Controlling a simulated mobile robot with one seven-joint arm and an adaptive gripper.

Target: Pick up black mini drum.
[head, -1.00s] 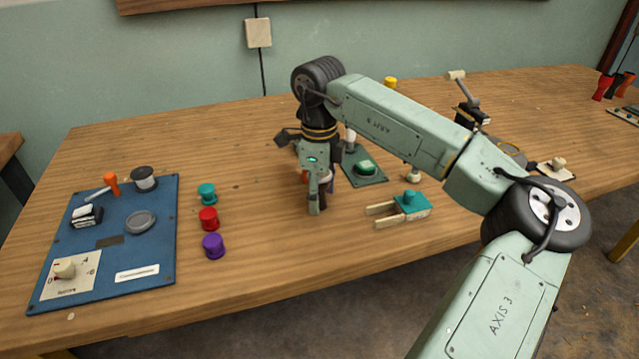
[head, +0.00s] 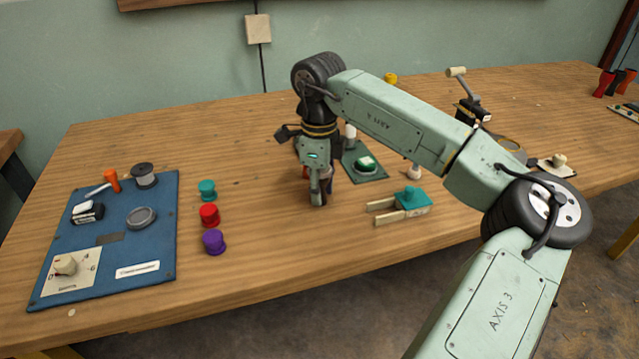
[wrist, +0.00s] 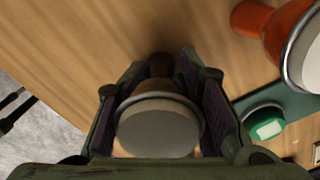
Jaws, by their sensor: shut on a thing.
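The black mini drum (wrist: 159,128) is between my gripper's fingers in the wrist view, its pale grey round head facing the camera and its dark, narrow body pointing away. My gripper (wrist: 160,100) is shut on it, with a finger against each side. In the head view my gripper (head: 318,196) points down over the middle of the table; the drum is mostly hidden by the fingers there. I cannot tell whether its base touches the table.
An orange drum (wrist: 254,20) lies close by at the upper right in the wrist view. The green board (head: 371,171) and teal clip-like item (head: 403,205) are right of my gripper. Red (head: 209,215) and purple (head: 213,242) spools stand left, beside a blue panel (head: 115,240).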

